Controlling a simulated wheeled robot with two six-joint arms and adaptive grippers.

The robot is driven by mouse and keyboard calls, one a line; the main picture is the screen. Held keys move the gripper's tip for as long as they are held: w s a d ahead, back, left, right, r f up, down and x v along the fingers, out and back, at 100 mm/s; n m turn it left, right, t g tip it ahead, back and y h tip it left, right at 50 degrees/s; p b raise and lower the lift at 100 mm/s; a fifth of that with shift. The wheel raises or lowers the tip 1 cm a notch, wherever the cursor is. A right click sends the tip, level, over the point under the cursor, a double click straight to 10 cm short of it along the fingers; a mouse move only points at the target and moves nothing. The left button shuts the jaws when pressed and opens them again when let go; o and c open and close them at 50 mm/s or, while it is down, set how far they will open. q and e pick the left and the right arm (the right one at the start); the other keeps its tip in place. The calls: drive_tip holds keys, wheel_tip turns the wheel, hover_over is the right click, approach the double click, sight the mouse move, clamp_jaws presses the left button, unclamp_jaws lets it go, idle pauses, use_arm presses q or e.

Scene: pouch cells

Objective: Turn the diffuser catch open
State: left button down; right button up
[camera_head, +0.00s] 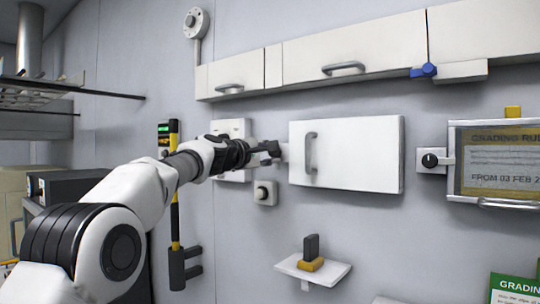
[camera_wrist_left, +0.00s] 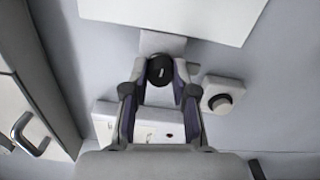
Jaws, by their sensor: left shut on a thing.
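A white panel door (camera_head: 345,155) with a grey handle (camera_head: 310,152) stands on the wall in the middle of the head view. Its edge also shows at the top of the left wrist view (camera_wrist_left: 175,12). Beside that edge is a catch with a white plate (camera_wrist_left: 162,43) and a round black knob (camera_wrist_left: 160,70). My left gripper (camera_head: 274,152) reaches this catch from the left. In the left wrist view its two fingers (camera_wrist_left: 160,82) are shut on the black knob, one on each side. In the head view the gripper mostly hides the knob. My right gripper is out of view.
A small wall box with a round knob (camera_head: 265,192) sits just below my gripper. A white switch plate (camera_head: 232,128) is behind my wrist. White cupboards (camera_head: 355,52) hang above. A small shelf (camera_head: 325,271) juts out below. A framed notice (camera_head: 495,160) is at right.

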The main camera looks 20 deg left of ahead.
use_arm(q)
drive_tip(key=c, duration=0.9)
unclamp_jaws()
drive_tip(key=v, duration=1.2)
drive_tip(key=shift+w, duration=0.1)
